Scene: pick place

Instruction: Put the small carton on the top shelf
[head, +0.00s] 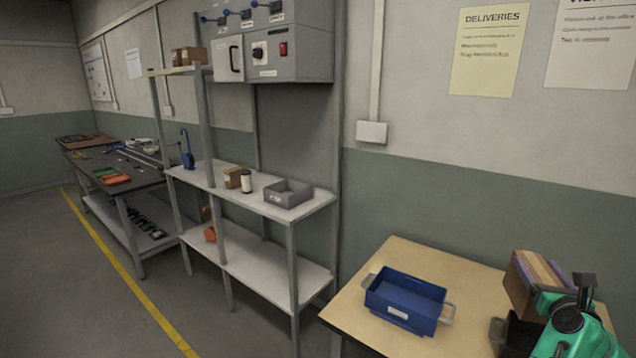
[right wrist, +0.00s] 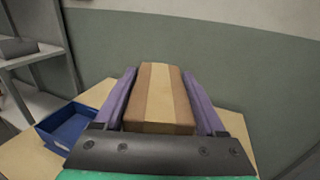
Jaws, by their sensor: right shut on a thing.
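The small carton (head: 524,287), brown with a lighter tape band, is in my right gripper (head: 538,271) above the wooden table at the lower right. In the right wrist view the carton (right wrist: 160,100) sits between the two purple fingers, which press on its sides. The shelf rack (head: 250,190) stands left of the table. Its top shelf (head: 165,71) is a narrow board at the upper left and bears brown cartons. The carton is well to the right of the rack. My left gripper is not in view.
A blue bin (head: 405,297) stands on the wooden table (head: 400,252); a dark container (head: 515,338) is partly hidden below the carton. The middle shelf holds a carton (head: 233,177), a white-and-black canister (head: 246,181) and a grey bin (head: 288,194). A grey control box (head: 285,45) hangs right of the top shelf.

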